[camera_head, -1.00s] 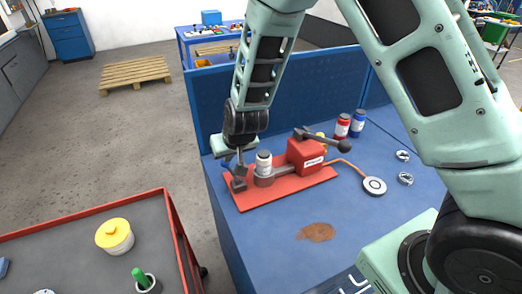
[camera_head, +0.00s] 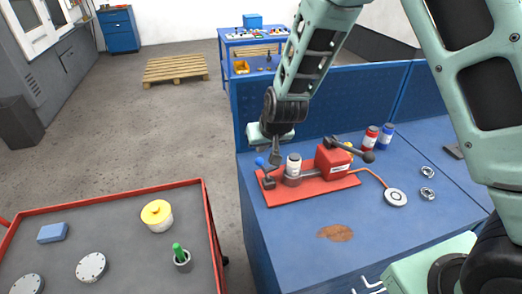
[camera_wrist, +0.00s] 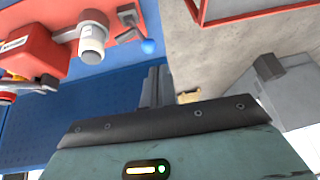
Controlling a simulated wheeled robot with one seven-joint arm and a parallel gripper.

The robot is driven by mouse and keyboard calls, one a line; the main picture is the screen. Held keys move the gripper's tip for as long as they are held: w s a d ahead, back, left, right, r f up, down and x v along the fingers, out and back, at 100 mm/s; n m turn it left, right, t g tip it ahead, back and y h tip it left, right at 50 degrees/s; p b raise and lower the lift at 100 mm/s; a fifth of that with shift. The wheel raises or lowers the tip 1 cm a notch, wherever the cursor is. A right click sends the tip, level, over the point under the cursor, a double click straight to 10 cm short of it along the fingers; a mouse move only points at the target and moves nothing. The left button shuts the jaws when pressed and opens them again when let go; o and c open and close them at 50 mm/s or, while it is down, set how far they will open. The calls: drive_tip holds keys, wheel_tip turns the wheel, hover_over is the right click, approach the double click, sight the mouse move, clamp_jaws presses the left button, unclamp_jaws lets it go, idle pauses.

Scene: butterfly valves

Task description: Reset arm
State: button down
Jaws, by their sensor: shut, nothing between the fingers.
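My gripper (camera_head: 275,156) hangs at the end of my green arm, over the far left part of the blue workbench (camera_head: 290,240). In the head view its fingertips appear just behind the red rig (camera_head: 334,160) and its small blue-knobbed lever (camera_head: 261,162). In the wrist view the two dark fingers (camera_wrist: 157,85) are together with nothing between them. They are seen against the bench edge and floor, apart from the rig's white-topped cylinder (camera_wrist: 91,42). The cylinder (camera_head: 294,165) stands upright on the red base plate (camera_head: 312,191).
A red-rimmed cart (camera_head: 120,235) at the left carries two grey discs, a yellow-lidded pot (camera_head: 157,215) and a green-handled item (camera_head: 181,256). Red and blue bottles (camera_head: 370,139) stand at the bench back. A low blue panel (camera_head: 350,97) backs the bench.

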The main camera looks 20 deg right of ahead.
drive_tip(key=shift+s+a+r, duration=0.1)
drive_tip(key=shift+s+r, duration=0.15)
drive_tip(key=shift+r, duration=0.3)
drive_tip(key=shift+s, duration=0.1)
drive_tip(key=s+a+n+g+y+b, duration=0.15)
drive_tip(key=s+a+b, duration=0.25)
drive_tip(key=s, duration=0.5)
drive_tip(key=s+a+n+g+b, duration=0.25)
drive_tip(key=s+b, duration=0.25)
drive_tip(key=s, duration=0.4)
drive_tip(key=s+d+n+h+b, duration=0.1)
drive_tip(key=s+b, duration=0.1)
drive_tip(key=s, duration=0.5)
drive_tip(key=s+d+f+n+g+h+b, duration=0.1)
drive_tip(key=s+d+n+b, duration=0.1)
drive_tip(key=s, duration=0.5)
drive_tip(key=shift+s+f+g+b, duration=0.3)
drive_tip(key=shift+s+b, duration=0.1)
drive_tip(key=c, duration=2.1)
unclamp_jaws()
drive_tip(key=shift+d, duration=0.1)
drive_tip(key=shift+c, duration=0.2)
